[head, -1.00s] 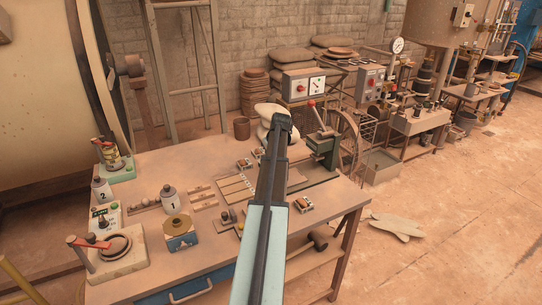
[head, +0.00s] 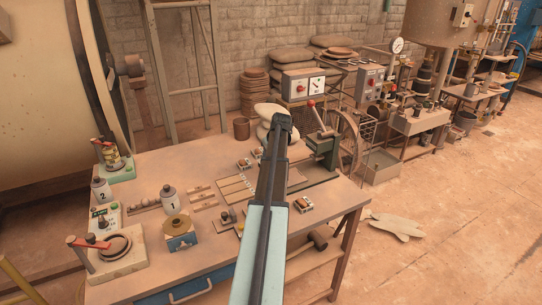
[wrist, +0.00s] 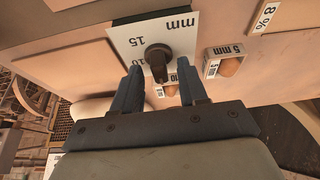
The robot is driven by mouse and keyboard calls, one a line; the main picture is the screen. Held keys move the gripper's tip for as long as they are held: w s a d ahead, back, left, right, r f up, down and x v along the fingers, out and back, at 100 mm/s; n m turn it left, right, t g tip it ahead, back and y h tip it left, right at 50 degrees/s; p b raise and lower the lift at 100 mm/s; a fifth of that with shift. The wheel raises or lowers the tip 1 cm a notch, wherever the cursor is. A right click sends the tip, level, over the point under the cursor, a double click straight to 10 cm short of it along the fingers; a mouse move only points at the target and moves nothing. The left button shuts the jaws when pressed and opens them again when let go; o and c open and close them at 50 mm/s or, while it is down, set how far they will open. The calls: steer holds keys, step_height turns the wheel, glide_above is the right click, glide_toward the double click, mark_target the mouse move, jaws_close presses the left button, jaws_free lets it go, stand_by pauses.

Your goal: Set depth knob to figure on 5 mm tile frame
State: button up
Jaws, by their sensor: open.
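In the wrist view the depth knob (wrist: 157,61) is a dark round knob with a bar grip on a white dial plate (wrist: 126,38). The plate shows "mm" and figures including 15 and appears turned over in this view; some figures are partly hidden by the fingers. My gripper (wrist: 159,72) is open, its two blue-grey fingers on either side of the knob's near end; I cannot tell if they touch it. A small tile frame marked 5 mm (wrist: 224,62) lies right of the plate. In the head view my gripper (head: 279,124) and arm hide the knob.
A card marked 8 % (wrist: 266,14) is at the upper right of the wrist view. In the head view the workbench (head: 150,208) holds bottles (head: 170,198), a blue block with a brass disc (head: 178,232) and a red-handled press (head: 323,140).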

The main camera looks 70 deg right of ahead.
steer(key=shift+r, duration=0.1)
steer(key=v, duration=1.3)
steer(key=shift+a+r, duration=0.2)
steer(key=shift+r, duration=0.05)
steer(key=shift+s, duration=0.1)
